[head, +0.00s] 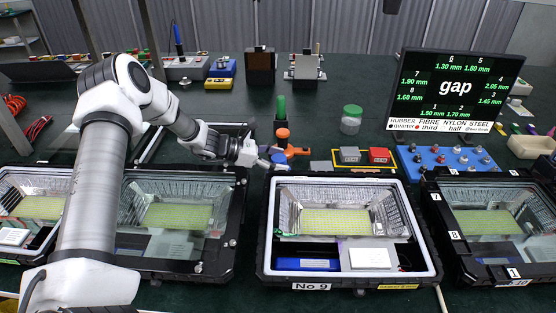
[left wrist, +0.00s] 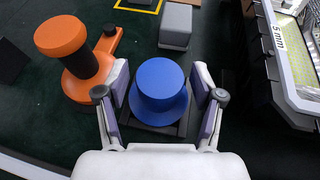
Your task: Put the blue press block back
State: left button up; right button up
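The blue press block (left wrist: 158,88) is a round knob with a wide flange, upright on a dark square patch or base in the left wrist view. In the head view the blue block (head: 279,158) shows just right of my left gripper (head: 264,158). My left gripper (left wrist: 160,100) has its fingers spread on both sides of the blue block, with a narrow dark gap at the right finger. Any contact at the left finger is unclear. My right gripper is not in view.
An orange knobbed tool (left wrist: 75,60) stands close left of the left gripper. A grey block (head: 350,154) and a red block (head: 380,156) sit in a yellow outline. An open floodlight housing (head: 266,240) marked No 9 is in front. A gap display (head: 455,90) stands behind right.

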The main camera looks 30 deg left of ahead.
pick_arm(q)
jog(key=shift+r, duration=0.1)
jog(key=shift+r+p, duration=0.3)
jog(key=shift+p, duration=0.15)
jog(key=shift+s+a+r, duration=0.1)
jog(key=shift+a+r, duration=0.15)
jog(key=p+v, duration=0.3)
jog(key=v, duration=0.7)
jog(key=shift+s+a+r, duration=0.15)
jog(key=shift+s+a+p, duration=0.3)
jog(key=shift+s+a, duration=0.05)
